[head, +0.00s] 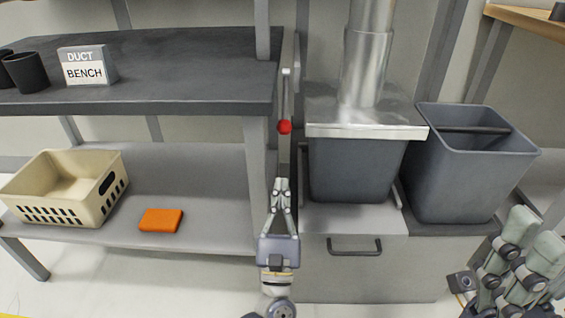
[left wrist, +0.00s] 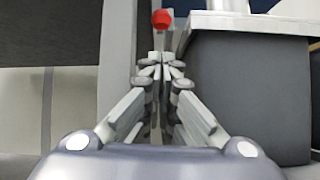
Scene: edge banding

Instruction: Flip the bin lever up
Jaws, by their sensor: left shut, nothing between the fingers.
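The red knob also shows in the left wrist view (left wrist: 162,18), just beyond the fingertips. My left gripper (head: 281,184) is shut and empty, below the knob and apart from it in the head view. Its fingertips (left wrist: 162,68) meet in the left wrist view. A dark grey bin (head: 357,170) stands right of the lever under a metal hood (head: 365,118). My right gripper (head: 515,258) is partly seen at the lower right, its opening unclear.
A second open grey bin (head: 455,172) stands to the right. A drawer handle (head: 354,246) juts out below the first bin. The left shelf holds a beige crate (head: 62,212) and an orange block (head: 161,220). The bench post (head: 258,175) is close left of my left gripper.

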